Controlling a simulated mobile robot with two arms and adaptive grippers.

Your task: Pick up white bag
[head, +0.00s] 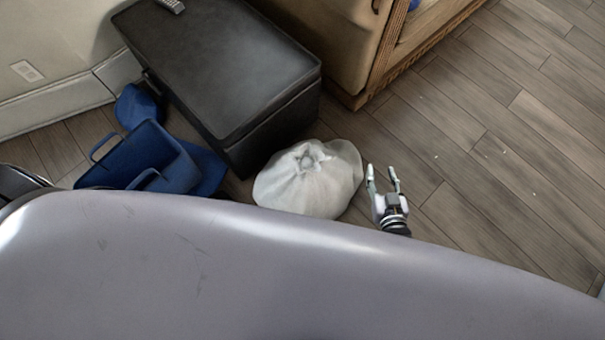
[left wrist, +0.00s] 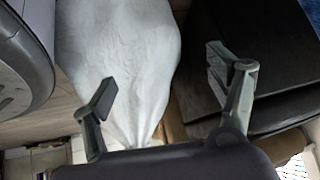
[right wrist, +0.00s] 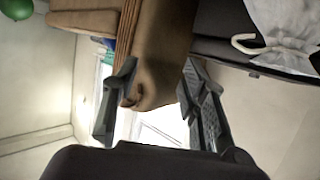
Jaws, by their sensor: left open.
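The white bag (head: 310,180) sits on the floor against the front corner of the black ottoman, its gathered top facing up. My right gripper (head: 382,172) is open and empty, just right of the bag and apart from it. In the right wrist view the bag (right wrist: 285,22) shows at the upper right, outside the open fingers (right wrist: 158,76). In the left wrist view the bag (left wrist: 125,50) fills the upper middle. My left gripper (left wrist: 165,80) is open there, its fingers spread in front of the bag; contact cannot be told. The left fingers are hidden in the head view.
The black ottoman (head: 225,70) stands behind the bag, with a remote (head: 172,5) on top. A blue bin (head: 145,160) and other blue items lie left of it. A wooden cabinet (head: 335,50) stands behind. Wood floor (head: 500,170) at the right is clear.

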